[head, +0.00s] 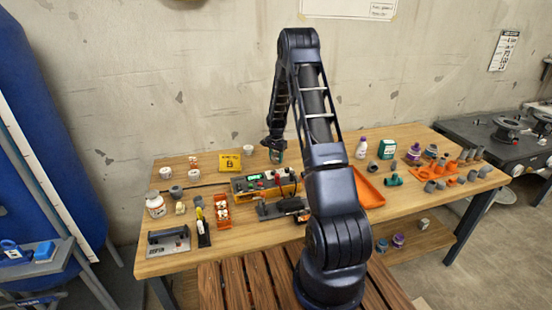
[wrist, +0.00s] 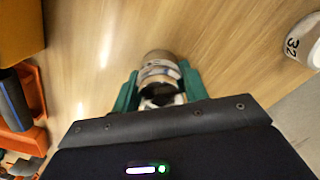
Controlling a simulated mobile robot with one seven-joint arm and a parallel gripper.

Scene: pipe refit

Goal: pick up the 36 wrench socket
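My gripper (wrist: 160,84) has its two teal fingers on either side of a pale, brown-topped cylindrical socket (wrist: 159,66) in the wrist view. The fingers appear to touch both of its sides, and no clear gap shows. Its number cannot be read, and its lower part is hidden by my gripper body. In the head view my gripper (head: 276,150) is low at the back middle of the table, where the socket is too small to make out. Whether it rests on the wood cannot be told.
A white socket marked 32 (wrist: 302,47) stands to the right in the wrist view. An orange tray (wrist: 28,105) lies at the left. In the head view a yellow pouch (head: 231,163) and a control box (head: 262,184) are near my gripper on the wooden table (head: 180,262).

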